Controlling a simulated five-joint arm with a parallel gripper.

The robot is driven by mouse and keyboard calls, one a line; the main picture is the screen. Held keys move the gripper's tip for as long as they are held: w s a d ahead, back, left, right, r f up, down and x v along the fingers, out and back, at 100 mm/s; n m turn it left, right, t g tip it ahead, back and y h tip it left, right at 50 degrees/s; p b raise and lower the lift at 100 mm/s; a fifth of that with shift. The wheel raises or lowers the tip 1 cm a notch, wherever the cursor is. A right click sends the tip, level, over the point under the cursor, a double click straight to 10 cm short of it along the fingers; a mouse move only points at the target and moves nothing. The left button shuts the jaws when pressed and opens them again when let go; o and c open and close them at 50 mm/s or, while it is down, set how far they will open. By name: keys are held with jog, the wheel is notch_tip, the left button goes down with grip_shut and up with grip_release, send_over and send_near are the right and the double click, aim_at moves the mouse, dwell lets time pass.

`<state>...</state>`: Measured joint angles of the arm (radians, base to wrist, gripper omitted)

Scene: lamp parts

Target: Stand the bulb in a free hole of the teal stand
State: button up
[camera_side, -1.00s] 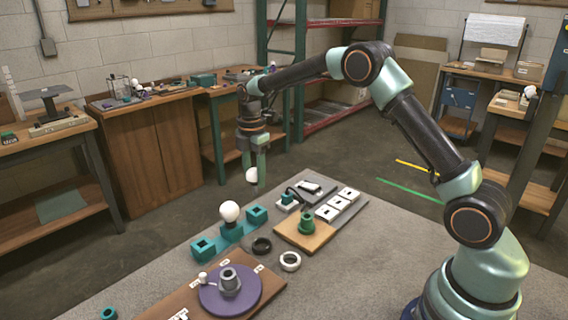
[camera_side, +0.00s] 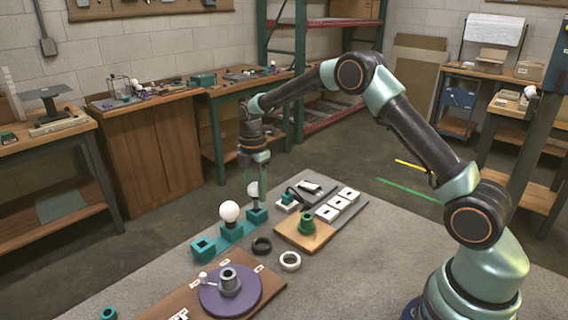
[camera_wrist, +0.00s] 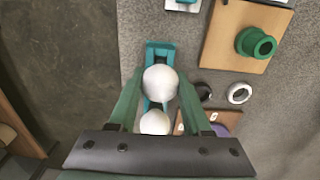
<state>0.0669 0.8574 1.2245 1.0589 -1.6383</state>
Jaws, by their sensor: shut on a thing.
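The teal stand (camera_side: 233,235) lies at the table's far edge, with square blocks in a row. A white bulb (camera_side: 229,211) stands in its middle block. My gripper (camera_side: 257,194) is shut on a second white bulb (camera_side: 251,188) at the right-hand block (camera_side: 257,216). A finger partly covers this bulb, so I cannot tell whether its base is in the hole. The left block (camera_side: 203,248) shows an empty hole. In the wrist view, the held bulb (camera_wrist: 160,82) is between my fingers over the stand (camera_wrist: 161,47), and the standing bulb (camera_wrist: 155,122) is below it.
A board with a green ring part (camera_side: 306,223) and white plates lies right of the stand. A black ring (camera_side: 262,246) and a white ring (camera_side: 290,261) lie in front. A purple disc (camera_side: 230,294) sits on a wooden board nearer the camera.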

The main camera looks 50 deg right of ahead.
aim_at(256, 200)
dwell(0.5)
jog(key=shift+f, duration=1.2)
jog(key=shift+f, duration=0.7)
dwell(1.4)
jog(key=o, duration=1.2)
